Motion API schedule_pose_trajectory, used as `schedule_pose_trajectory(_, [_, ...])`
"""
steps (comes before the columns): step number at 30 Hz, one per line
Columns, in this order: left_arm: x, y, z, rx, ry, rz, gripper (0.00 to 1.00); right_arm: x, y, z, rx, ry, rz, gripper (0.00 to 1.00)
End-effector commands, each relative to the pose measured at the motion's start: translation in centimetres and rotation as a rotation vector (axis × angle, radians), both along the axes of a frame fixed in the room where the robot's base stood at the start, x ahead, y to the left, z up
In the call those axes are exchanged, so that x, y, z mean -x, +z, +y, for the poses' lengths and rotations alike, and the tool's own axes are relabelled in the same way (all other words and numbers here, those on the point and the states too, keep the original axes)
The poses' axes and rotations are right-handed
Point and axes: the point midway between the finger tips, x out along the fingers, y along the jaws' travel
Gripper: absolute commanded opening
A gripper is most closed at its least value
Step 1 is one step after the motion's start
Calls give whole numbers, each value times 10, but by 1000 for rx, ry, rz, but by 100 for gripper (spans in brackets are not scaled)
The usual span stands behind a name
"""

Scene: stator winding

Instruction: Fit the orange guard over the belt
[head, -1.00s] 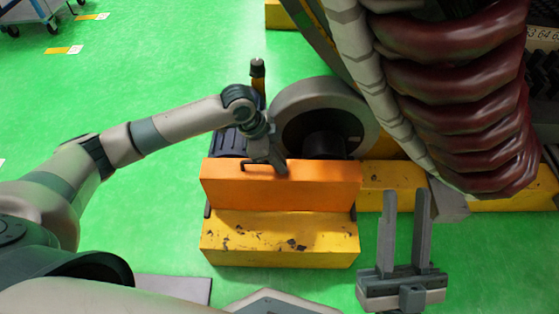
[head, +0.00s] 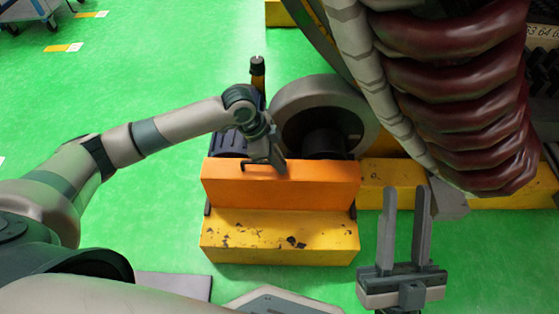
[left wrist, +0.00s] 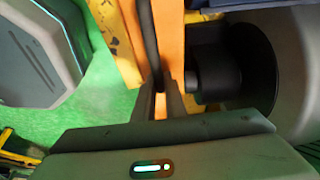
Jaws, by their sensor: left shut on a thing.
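The orange guard (head: 285,187) is a box-like cover standing above a worn yellow base (head: 285,238) in the head view. My left gripper (head: 277,168) is shut on the guard's dark handle at its top edge. In the left wrist view the fingers (left wrist: 161,100) close around the dark handle (left wrist: 148,40), with the orange guard (left wrist: 172,35) beside it. A grey wheel-like housing (head: 278,120) with a dark hub (head: 325,143) stands just behind the guard. The belt cannot be made out. My right gripper (head: 404,228) is open and empty, right of the yellow base.
A dark ribbed motor (head: 230,143) sits behind the guard's left end. A large stator with dark red coils (head: 450,90) fills the upper right. A yellow beam (head: 390,186) runs to the right. Green floor (head: 150,80) is clear on the left.

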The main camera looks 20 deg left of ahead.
Motion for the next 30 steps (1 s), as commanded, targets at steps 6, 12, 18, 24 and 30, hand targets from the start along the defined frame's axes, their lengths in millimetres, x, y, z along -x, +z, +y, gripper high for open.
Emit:
schedule_pose_trajectory(6, [-1,-1,-1,2,0,-3,0,0,0,0,2,2,0,31])
schedule_pose_trajectory(12, [-1,-3,-1,2,0,-3,0,0,0,0,2,1,0,31])
schedule_pose_trajectory(18, [-1,-5,-1,2,0,-3,0,0,1,0,2,1,0,31])
schedule_pose_trajectory(24, [-1,-7,-1,2,-1,-3,0,0,1,0,2,1,0,31])
schedule_pose_trajectory(30, [-1,-9,-1,3,-1,-5,0,0,1,0,2,1,0,31])
